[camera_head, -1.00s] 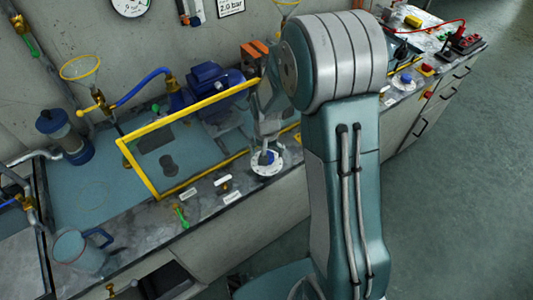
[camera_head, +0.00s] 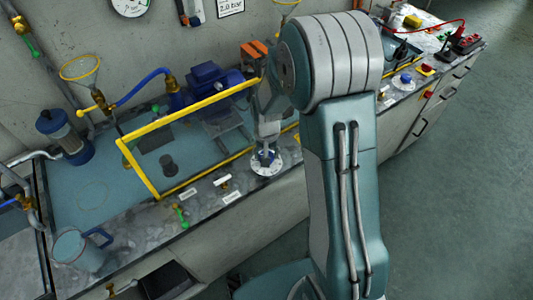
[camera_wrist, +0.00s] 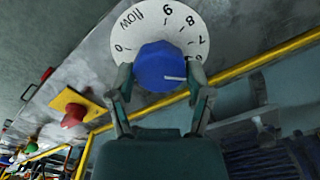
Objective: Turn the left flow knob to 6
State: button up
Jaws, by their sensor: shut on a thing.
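The left flow knob is a blue cap (camera_wrist: 160,64) with a white pointer line, on a round white dial (camera_wrist: 137,31) marked "flow" and with numbers. In the wrist view the pointer line points right, towards my right finger; the number at its tip is hidden. My gripper (camera_wrist: 161,84) has one finger on each side of the knob and is shut on it. In the head view my gripper (camera_head: 265,157) comes down over the white dial (camera_head: 267,171) on the bench edge, partly hiding the knob.
A yellow bar frame (camera_head: 147,172) stands just behind the dial. A second blue knob (camera_head: 406,79) sits farther right along the bench. A red button on a yellow plate (camera_wrist: 73,116) shows left in the wrist view. A jug (camera_head: 77,250) stands front left.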

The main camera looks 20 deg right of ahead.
jog(key=shift+f, duration=0.1)
jog(key=o, duration=1.1)
jog(key=shift+o, duration=0.2)
jog(key=shift+a, duration=0.1)
notch_tip(320, 180, up, 12)
